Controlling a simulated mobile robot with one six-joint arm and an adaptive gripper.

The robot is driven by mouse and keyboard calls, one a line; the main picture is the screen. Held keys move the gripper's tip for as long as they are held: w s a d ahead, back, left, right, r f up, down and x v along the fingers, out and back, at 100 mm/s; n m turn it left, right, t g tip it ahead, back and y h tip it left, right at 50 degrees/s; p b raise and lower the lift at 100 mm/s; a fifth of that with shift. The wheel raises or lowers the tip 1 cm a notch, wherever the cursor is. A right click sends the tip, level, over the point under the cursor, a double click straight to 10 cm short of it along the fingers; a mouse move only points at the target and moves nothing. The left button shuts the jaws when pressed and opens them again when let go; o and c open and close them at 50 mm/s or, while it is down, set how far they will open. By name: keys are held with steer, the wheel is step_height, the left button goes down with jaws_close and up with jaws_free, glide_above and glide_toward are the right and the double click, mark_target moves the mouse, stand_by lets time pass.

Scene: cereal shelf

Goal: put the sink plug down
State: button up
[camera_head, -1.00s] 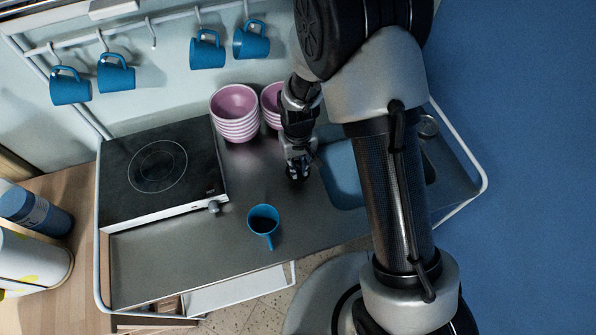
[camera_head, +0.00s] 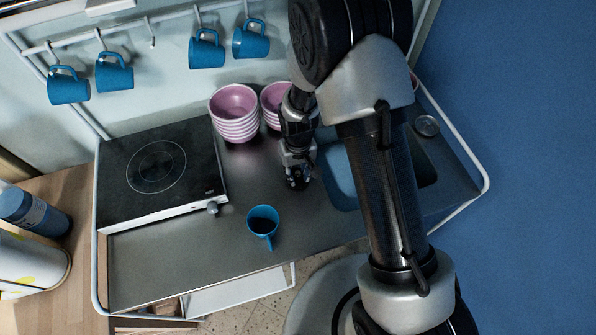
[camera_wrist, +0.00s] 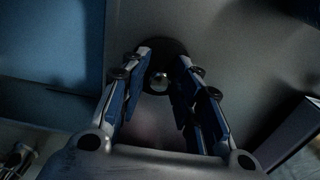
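The sink plug (camera_wrist: 160,80) is a dark round disc with a small shiny knob, seen between my fingertips in the wrist view. It appears to lie on the grey metal counter (camera_wrist: 225,40); whether it touches is hard to tell. My gripper (camera_wrist: 163,58) is open, one finger on each side of the knob, with a visible gap to it. In the head view my gripper (camera_head: 298,181) is low over the counter, left of the blue sink basin (camera_head: 338,178). The plug cannot be made out there.
A blue mug (camera_head: 262,225) stands on the counter in front of my gripper. Stacked pink bowls (camera_head: 234,112) stand behind it, with more bowls (camera_head: 272,100) beside my arm. A black hob (camera_head: 155,168) lies to the left. Blue mugs (camera_head: 206,50) hang on the rail.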

stand_by(0.3)
step_height(320, 180, up, 12)
steer(key=p, duration=0.2)
step_height(320, 180, up, 10)
steer(key=t, duration=0.1)
glide_above(298, 173)
steer(key=s+d, duration=0.2)
steer(key=d, duration=0.1)
steer(key=s+d+r+m+t, duration=0.1)
steer(key=s+d+r, duration=0.3)
steer(key=s+r, duration=0.3)
steer(key=s+d+r+m+t, duration=0.2)
steer(key=s+d+r, duration=0.3)
steer(key=s, duration=0.5)
step_height(298, 173, up, 3)
steer(key=shift+s+d+f+t, duration=0.2)
steer(key=shift+s+d+t, duration=0.1)
steer(key=shift+s, duration=0.1)
step_height(298, 173, down, 8)
steer(key=b, duration=0.8)
steer(key=shift+f, duration=0.25)
